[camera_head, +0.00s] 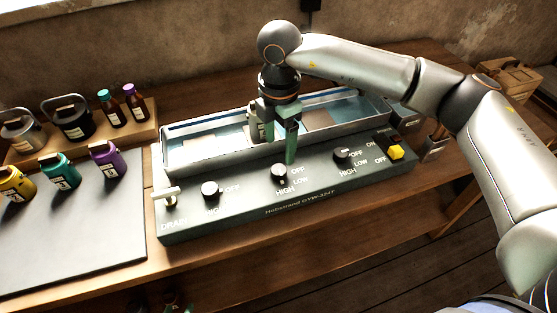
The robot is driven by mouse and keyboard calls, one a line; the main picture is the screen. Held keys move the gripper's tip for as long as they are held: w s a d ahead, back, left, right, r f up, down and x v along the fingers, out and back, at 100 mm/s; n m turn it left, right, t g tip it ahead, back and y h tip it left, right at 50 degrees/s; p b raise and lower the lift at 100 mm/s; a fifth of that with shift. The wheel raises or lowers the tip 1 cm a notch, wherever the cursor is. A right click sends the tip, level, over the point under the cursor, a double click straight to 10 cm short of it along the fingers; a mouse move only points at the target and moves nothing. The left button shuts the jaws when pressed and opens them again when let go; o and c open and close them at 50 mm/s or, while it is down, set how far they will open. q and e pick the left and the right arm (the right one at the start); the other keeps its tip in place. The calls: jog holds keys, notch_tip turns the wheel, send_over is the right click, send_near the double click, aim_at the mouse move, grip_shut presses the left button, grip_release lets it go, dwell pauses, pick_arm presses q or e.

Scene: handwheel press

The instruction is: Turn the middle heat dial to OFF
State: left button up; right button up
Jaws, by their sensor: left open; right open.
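The middle heat dial (278,171) is a small round black knob with a light mark, on the dark front panel (245,209) of the press. OFF, LOW and HIGH are printed around its right and front sides. The setting of its pointer is too small to tell. My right gripper (277,139) hangs over the panel's back edge, pointing down, open and empty. One greenish fingertip is just behind and to the right of the dial; whether it touches cannot be told. My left gripper is not in view.
A left dial (210,189) and right dial (343,156) flank the middle one. A drain lever (167,194) is at the panel's left end, a yellow switch (396,152) at its right. A long water tray (205,143) lies behind. Bottles and jars stand at left.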

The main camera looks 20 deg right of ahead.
aim_at(279, 169)
notch_tip(279, 169, down, 8)
jog(key=shift+r+p, duration=0.1)
jog(key=shift+p, duration=0.35)
jog(key=shift+c, duration=0.3)
jog(key=shift+w, duration=0.1)
grip_shut()
